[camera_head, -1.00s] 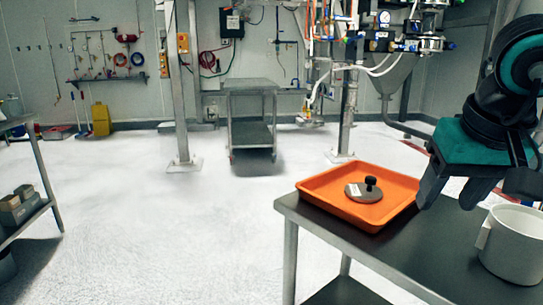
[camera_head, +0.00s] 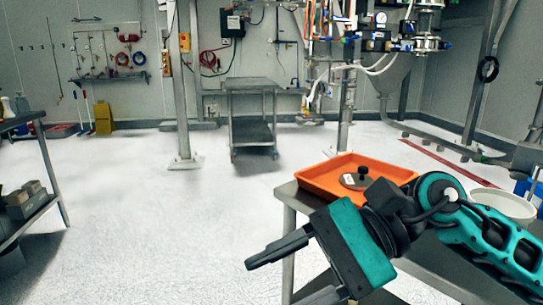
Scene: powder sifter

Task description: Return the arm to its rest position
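My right arm comes in from the right side of the head view. Its gripper (camera_head: 275,281) points to the lower left, in front of the table's near left corner and clear of the tray. Its two dark fingers stand apart with nothing visible between them; the lower finger is partly cut off by the bottom edge. My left gripper is not in view.
A white pot (camera_head: 503,203) stands behind my forearm, partly hidden. Open floor (camera_head: 140,230) lies to the left; a shelf rack (camera_head: 52,180) stands at the far left.

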